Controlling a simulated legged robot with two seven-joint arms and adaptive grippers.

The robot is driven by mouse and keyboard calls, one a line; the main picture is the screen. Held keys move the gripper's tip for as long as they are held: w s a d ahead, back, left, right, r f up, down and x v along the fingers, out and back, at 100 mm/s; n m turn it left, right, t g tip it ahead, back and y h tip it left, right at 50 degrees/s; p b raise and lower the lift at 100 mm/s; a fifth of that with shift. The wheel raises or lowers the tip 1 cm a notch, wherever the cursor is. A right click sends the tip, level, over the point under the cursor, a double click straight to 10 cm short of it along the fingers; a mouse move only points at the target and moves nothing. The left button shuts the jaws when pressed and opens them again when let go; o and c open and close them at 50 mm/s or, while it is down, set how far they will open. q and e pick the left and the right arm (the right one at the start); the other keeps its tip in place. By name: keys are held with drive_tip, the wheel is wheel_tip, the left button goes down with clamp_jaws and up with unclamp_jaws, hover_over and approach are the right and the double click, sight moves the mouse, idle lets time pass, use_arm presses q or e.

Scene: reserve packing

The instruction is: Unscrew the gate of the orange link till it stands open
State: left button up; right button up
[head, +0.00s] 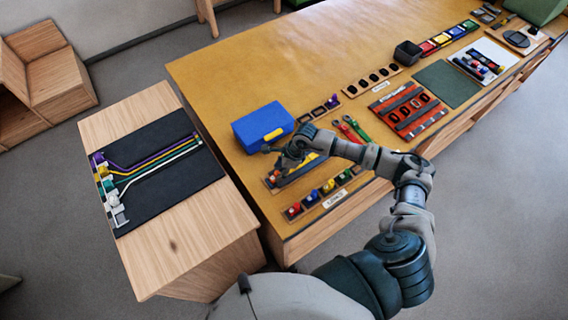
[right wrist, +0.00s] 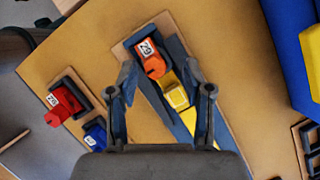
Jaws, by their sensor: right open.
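The orange link (right wrist: 149,60), with a white number label, sits in a dark holder on a wooden board. A yellow block-like part (right wrist: 176,96) is next to it, lower right. My right gripper (right wrist: 160,70) is open above them, its two fingers apart on either side of the orange and yellow parts. I see no clear contact. In the head view my right gripper (head: 283,155) is over the board in front of the blue box and hides most of the link. I cannot tell how the gate stands. My left gripper is not in view.
A blue box (head: 262,124) with a yellow latch stands close behind the gripper. Red (right wrist: 64,104) and blue (right wrist: 96,135) parts sit in a nearby row of holders. A side stand with a black mat (head: 180,180) and coloured cords is at the left.

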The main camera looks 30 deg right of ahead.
drive_tip(key=shift+a, duration=0.75)
drive_tip(key=shift+c, duration=1.2)
clamp_jaws()
drive_tip(key=shift+d, duration=0.25)
drive_tip(key=shift+d+f, duration=0.1)
drive_tip(key=shift+n+g+b, duration=0.3)
drive_tip(key=shift+n+b, duration=0.3)
drive_tip(key=shift+b, duration=0.1)
drive_tip(key=shift+n+g+b, duration=0.3)
drive_tip(key=shift+n+b, duration=0.4)
drive_tip(key=shift+n+g+b, duration=0.3)
drive_tip(key=shift+n+b, duration=0.6)
drive_tip(key=shift+s+n+g+b, duration=0.1)
drive_tip(key=shift+n+g+b, duration=0.3)
drive_tip(key=shift+n+b, duration=0.5)
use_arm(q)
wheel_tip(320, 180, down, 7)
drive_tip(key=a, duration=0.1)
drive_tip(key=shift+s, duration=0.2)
use_arm(e)
drive_tip(key=shift+n, duration=0.4)
